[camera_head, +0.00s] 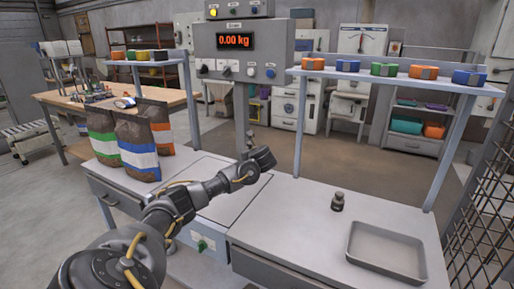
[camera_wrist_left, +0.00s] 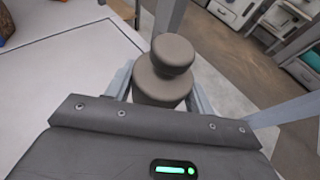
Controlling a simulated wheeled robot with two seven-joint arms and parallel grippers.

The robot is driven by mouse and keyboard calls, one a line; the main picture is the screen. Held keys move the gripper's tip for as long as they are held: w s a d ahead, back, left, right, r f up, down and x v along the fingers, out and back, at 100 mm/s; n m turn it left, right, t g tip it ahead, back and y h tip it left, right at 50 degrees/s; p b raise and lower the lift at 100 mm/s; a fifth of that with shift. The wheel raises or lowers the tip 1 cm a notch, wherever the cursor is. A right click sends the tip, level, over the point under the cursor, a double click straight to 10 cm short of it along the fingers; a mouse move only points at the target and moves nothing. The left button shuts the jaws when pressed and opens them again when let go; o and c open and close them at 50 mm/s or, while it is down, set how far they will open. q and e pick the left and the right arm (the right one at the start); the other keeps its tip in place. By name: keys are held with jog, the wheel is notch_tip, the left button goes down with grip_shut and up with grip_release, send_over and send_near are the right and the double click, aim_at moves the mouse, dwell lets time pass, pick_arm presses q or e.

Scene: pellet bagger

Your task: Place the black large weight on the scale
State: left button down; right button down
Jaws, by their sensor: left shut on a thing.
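My left gripper (camera_wrist_left: 162,92) is shut on a dark grey knobbed weight (camera_wrist_left: 165,75), upright between the two fingers. In the head view the held weight (camera_head: 250,139) shows just above my wrist, which hides its lower part; the gap below it cannot be judged. The scale's display (camera_head: 235,41) reads 0.00 kg. A flat pale plate (camera_head: 196,167) in the bench top, left of the held weight, looks like the scale's platform, partly behind my arm. A second dark weight (camera_head: 338,201) stands on the right bench. My right gripper is not in view.
An empty grey tray (camera_head: 388,276) lies at the right bench's front. Several filled bags (camera_head: 138,144) stand at the bench's left. Raised shelves with coloured boxes (camera_head: 384,69) stand on posts at both sides. Bench space around the second weight is clear.

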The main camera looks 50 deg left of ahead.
pick_arm(q)
jog(key=shift+n+g+y, duration=0.4)
jog(key=shift+n+g, duration=0.3)
jog(key=shift+n, duration=0.1)
jog(key=s+f, duration=0.2)
jog(key=f, duration=0.1)
jog(key=shift+s+f, duration=0.15)
jog(key=shift+s, duration=0.2)
jog(key=d+r+m+t+h, duration=0.3)
jog(key=d+m+t, duration=0.1)
jog(key=d, duration=1.1)
jog(key=d+r+m+t+h, duration=0.3)
jog(key=d+m, duration=0.1)
jog(key=d, duration=1.1)
jog(key=s+d+r+m+t+h, duration=0.1)
jog(key=s+d+r+m+h, duration=0.2)
jog(key=d, duration=0.5)
jog(key=s+d+r+m+h, duration=0.2)
jog(key=s+d+h, duration=0.1)
jog(key=d, duration=0.4)
jog(key=shift+s+d+r+m+t+h, duration=0.3)
jog(key=shift+d+r+m+t, duration=0.1)
